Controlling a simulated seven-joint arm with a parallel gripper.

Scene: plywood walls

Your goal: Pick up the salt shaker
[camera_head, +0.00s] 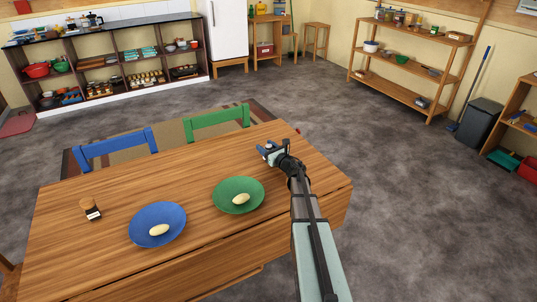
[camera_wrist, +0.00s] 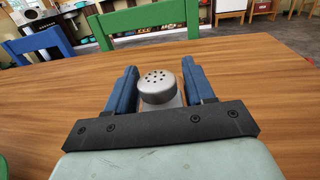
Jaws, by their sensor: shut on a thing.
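The salt shaker (camera_wrist: 158,86) has a grey metal top with dark holes. In the wrist view it stands between the two blue fingers of my gripper (camera_wrist: 160,88), which is shut on it. Its lower body is mostly hidden by the gripper's dark front plate. In the head view my gripper (camera_head: 268,150) is over the far right part of the wooden table (camera_head: 130,190); the shaker is too small and covered there to make out well. I cannot tell whether the shaker touches the table.
A green plate (camera_head: 225,200) and a blue plate (camera_head: 145,222) each hold a pale oval item. A brown-topped jar (camera_head: 91,209) stands at the left. A green chair (camera_head: 217,118) and a blue chair (camera_head: 116,146) stand along the far edge. The tabletop around my gripper is clear.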

